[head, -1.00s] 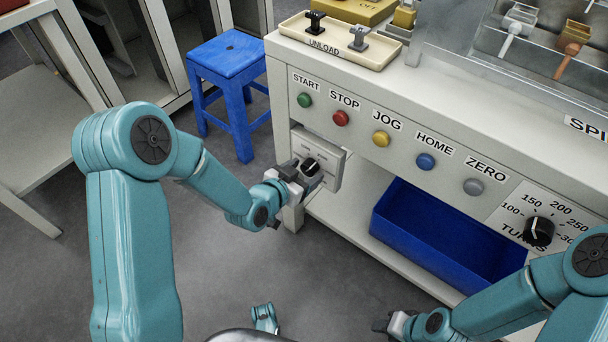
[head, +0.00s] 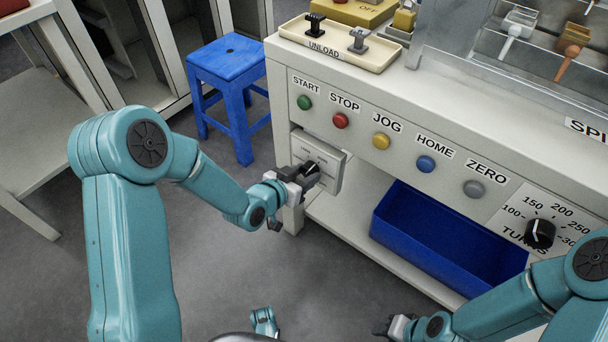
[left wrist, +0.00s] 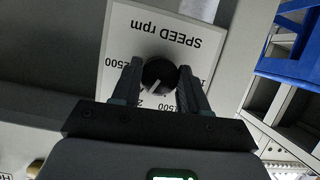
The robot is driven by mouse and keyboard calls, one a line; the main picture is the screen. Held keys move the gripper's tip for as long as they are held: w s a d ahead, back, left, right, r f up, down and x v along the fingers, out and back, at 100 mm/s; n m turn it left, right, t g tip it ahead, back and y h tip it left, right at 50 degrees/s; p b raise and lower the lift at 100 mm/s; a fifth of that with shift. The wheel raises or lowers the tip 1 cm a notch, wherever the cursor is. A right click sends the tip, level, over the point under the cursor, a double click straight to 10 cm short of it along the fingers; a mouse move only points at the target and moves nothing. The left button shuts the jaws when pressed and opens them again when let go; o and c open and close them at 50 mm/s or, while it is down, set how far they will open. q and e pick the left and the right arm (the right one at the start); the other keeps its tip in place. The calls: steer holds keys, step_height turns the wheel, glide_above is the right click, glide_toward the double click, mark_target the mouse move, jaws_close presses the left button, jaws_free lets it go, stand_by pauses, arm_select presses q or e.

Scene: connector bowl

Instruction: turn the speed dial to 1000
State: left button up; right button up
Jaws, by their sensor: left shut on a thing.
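The speed dial (left wrist: 158,74) is a round black knob with a white pointer line, on a white plate (left wrist: 190,20) lettered "SPEED rpm". The plate appears upside down in the left wrist view, where the pointer slants down and to the left. My left gripper (left wrist: 157,82) has a finger on each side of the knob and is shut on it. Several numbers around the dial are partly hidden by the fingers. In the head view my left gripper (head: 306,176) covers most of the knob. My right gripper (head: 383,328) is low, near the bottom edge, its jaw state unclear.
A row of coloured buttons, including the green START button (head: 304,102), runs above and right of the speed plate. A second black dial (head: 540,233) is at the right. A blue bin (head: 440,240) sits on the lower shelf. A blue stool (head: 228,62) stands left of the bench.

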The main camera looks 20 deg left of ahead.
arm_select(q)
steer(key=shift+a+n+h, duration=0.1)
steer(key=shift+n+h, duration=0.6)
steer(key=shift+n, duration=0.2)
steer(key=shift+r+n+g+h+p, duration=0.1)
steer(key=shift+n+g+h+p, duration=0.25)
steer(key=shift+n, duration=0.25)
steer(key=n+h+p, duration=0.2)
steer(key=n, duration=0.1)
steer(key=shift+n+h+p, duration=0.5)
steer(key=shift+n+h, duration=0.15)
steer(key=shift+n, duration=0.45)
steer(key=shift+f+n+h, duration=0.2)
steer(key=shift+n+h, duration=0.2)
steer(key=shift+n, duration=0.3)
steer(key=n+t+h, duration=0.1)
steer(key=n, duration=0.2)
steer(key=shift+a+f, duration=0.1)
steer(key=n+t, duration=0.1)
steer(key=n, duration=0.1)
steer(key=n+t+h+b, duration=0.1)
steer(key=n, duration=0.2)
steer(key=shift+n, duration=0.4)
